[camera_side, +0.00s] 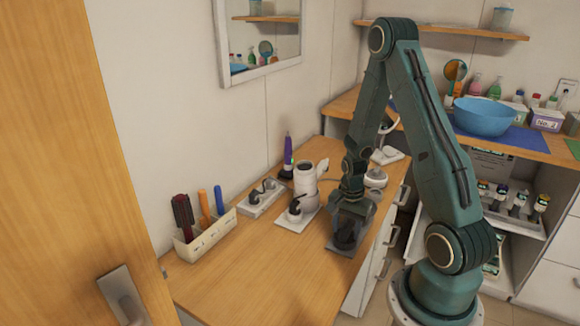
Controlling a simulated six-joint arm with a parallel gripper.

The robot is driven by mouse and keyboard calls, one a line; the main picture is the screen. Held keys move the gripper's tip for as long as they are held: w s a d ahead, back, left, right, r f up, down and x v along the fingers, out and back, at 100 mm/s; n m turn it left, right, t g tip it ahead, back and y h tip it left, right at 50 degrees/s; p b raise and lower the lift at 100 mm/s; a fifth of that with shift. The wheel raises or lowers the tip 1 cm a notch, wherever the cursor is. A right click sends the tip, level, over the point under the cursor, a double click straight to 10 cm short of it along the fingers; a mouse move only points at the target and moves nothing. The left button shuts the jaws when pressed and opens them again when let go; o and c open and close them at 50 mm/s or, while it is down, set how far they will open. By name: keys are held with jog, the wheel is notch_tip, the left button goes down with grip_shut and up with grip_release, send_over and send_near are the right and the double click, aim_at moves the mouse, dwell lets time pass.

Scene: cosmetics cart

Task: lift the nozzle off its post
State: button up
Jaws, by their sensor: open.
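My gripper (347,232) points down over a small grey plate (343,252) near the front edge of the wooden counter. The gripper is open. A dark shape shows at and between its fingers; I cannot tell whether it is the nozzle on its post or part of the gripper. The contact between them is hidden. To the left, a white hair dryer (305,180) stands upright on a white plate (290,224), with a black piece (295,208) low in front of it.
On the counter (250,275) are a cream bin (206,237) of brushes, a white strip (262,199) with a black plug, a purple bottle (288,155) and a white round item (375,177). The counter's front left is clear. A blue bowl (484,117) sits behind my arm.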

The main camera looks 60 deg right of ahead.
aim_at(347, 226)
jog(key=shift+c, duration=0.2)
grip_shut()
jog(key=shift+r, duration=0.15)
notch_tip(347, 226, up, 20)
dwell(1.0)
dwell(0.4)
